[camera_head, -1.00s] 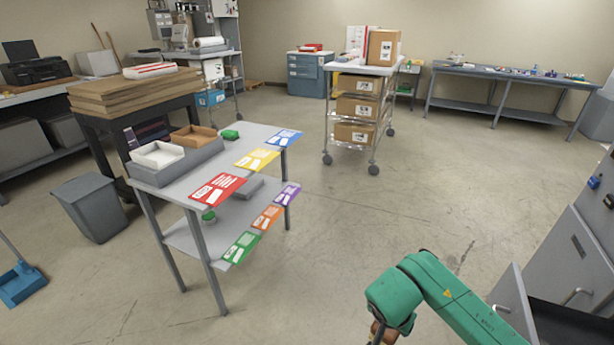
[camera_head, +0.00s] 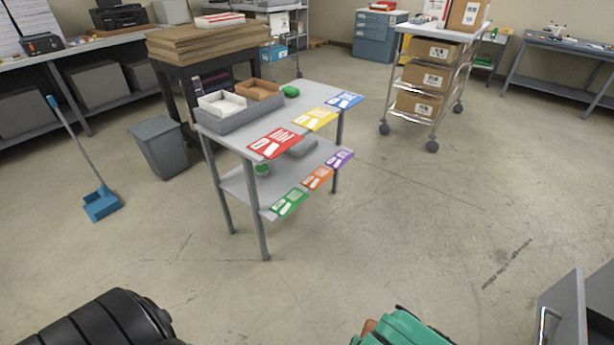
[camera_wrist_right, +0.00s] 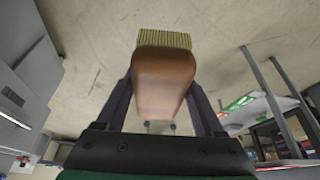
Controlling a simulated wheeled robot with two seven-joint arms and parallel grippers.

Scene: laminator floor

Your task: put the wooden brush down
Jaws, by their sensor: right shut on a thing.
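The wooden brush (camera_wrist_right: 163,75) has a brown wooden body and pale bristles, which point away from the wrist in the right wrist view. My right gripper (camera_wrist_right: 161,95) is shut on the brush, with one dark finger on each side of it. In the head view only the green part of my right arm shows at the bottom edge, with a small brown bit of the brush (camera_head: 368,329) beside it. My left gripper is in neither view.
A grey two-level table (camera_head: 225,147) with coloured cards and trays stands ahead. A grey bin (camera_head: 160,148) and blue dustpan (camera_head: 102,205) are to its left. An open drawer (camera_head: 563,310) is at lower right. The floor between is clear.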

